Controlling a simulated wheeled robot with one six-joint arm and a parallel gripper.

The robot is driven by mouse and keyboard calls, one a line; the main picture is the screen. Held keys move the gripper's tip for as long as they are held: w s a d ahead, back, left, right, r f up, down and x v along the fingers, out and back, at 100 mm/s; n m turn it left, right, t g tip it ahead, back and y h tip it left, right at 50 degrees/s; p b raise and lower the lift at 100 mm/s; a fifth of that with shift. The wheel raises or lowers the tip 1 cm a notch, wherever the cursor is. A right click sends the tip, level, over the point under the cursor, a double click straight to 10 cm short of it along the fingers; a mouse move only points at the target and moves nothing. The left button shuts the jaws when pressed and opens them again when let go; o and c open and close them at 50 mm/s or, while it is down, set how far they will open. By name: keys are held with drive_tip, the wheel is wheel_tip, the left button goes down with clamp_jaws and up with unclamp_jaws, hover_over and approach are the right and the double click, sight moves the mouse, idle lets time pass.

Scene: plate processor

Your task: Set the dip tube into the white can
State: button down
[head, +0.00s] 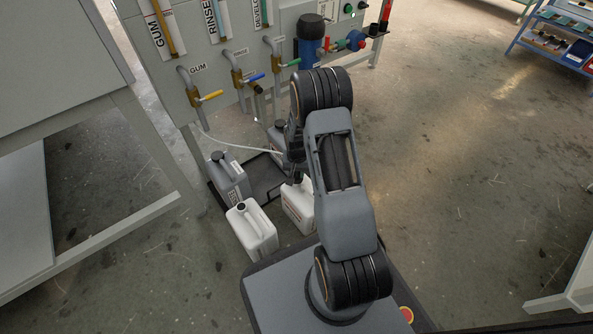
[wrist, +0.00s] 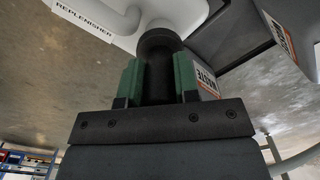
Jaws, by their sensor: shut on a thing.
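My gripper (wrist: 158,80) has green-padded fingers shut on the black, round head of the dip tube (wrist: 160,50). In the head view my gripper (head: 294,160) is mostly hidden by my arm, low over the cans. A thin white hose (head: 235,145) runs to it from the panel. One white can (head: 299,208) stands just below my gripper, partly covered by my arm. Another white can (head: 254,232), with a dark round opening, stands to its left and nearer. In the wrist view a white surface with a REPLENISHER label (wrist: 84,20) is close behind the head. I cannot tell whether the tube's lower end is inside a can.
A grey can (head: 228,178) stands in a black floor tray (head: 262,190); another grey can (head: 278,133) is behind, partly hidden. The machine panel (head: 240,50) with taps rises behind. A grey table (head: 75,100) is at left.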

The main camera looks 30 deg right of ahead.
drive_tip(key=shift+c, duration=0.7)
unclamp_jaws()
idle(0.3)
drive_tip(key=shift+r+p, duration=2.35)
drive_tip(key=shift+r, duration=0.6)
